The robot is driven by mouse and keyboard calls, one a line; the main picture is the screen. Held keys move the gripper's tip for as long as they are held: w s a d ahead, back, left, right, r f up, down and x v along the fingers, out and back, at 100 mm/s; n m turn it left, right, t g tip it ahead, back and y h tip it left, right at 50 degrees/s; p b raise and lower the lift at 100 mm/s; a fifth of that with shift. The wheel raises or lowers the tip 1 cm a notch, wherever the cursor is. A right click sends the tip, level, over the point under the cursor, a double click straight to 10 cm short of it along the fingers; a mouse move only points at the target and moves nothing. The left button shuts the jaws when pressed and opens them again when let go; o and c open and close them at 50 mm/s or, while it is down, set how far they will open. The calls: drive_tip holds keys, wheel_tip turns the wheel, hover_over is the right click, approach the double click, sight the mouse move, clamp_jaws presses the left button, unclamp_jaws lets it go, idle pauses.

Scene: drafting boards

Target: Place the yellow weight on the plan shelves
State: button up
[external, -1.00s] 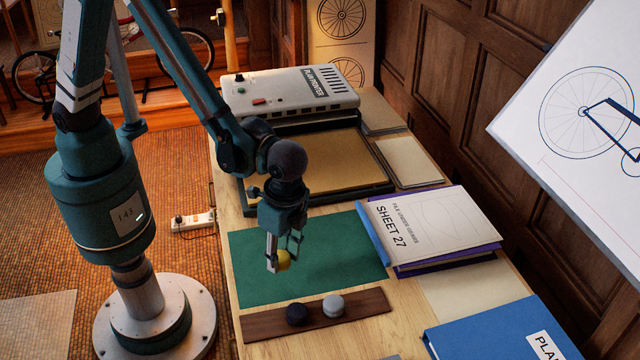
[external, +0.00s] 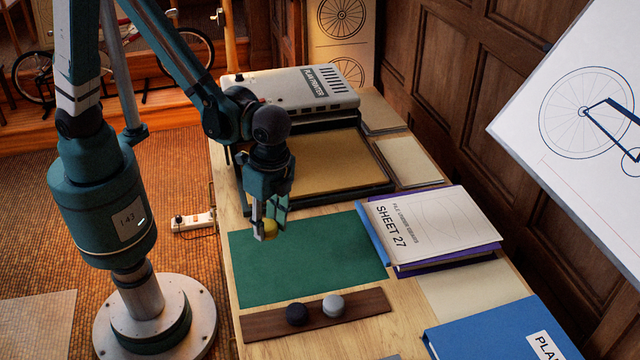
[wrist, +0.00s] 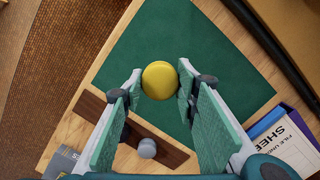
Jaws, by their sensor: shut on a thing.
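The yellow weight (external: 270,229) is held between the fingertips of my gripper (external: 264,225), above the back left part of the green mat (external: 310,270). In the wrist view the round yellow weight (wrist: 160,80) sits at the tips of my gripper (wrist: 160,82), with a finger on each side. The mat lies below it, with a visible gap. I cannot make out plan shelves for certain in either view.
A dark wooden strip (external: 370,303) holds a dark weight (external: 297,314) and a grey weight (external: 333,305). A plan printer (external: 290,90) and a framed tan tray (external: 325,160) stand behind. Books marked Sheet 27 (external: 430,225) lie to the right.

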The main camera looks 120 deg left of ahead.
drive_tip(key=b, duration=0.1)
hover_over(270, 260)
drive_tip(key=shift+w+f, duration=0.15)
drive_tip(key=shift+f, duration=1.4)
drive_tip(key=shift+w+f, duration=0.15)
drive_tip(key=shift+f, duration=1.4)
drive_tip(key=shift+f+b, duration=0.45)
drive_tip(key=shift+f, duration=1.45)
drive_tip(key=shift+f, duration=0.15)
drive_tip(key=o, duration=1.2)
drive_tip(key=shift+c, duration=0.2)
drive_tip(key=shift+r, duration=0.2)
drive_tip(key=r, duration=0.4)
drive_tip(key=w+r+p, duration=0.1)
drive_tip(key=r, duration=0.3)
drive_tip(key=r+p, duration=0.1)
drive_tip(key=r, duration=0.3)
drive_tip(key=shift+w+d, duration=0.15)
drive_tip(key=shift+w, duration=0.1)
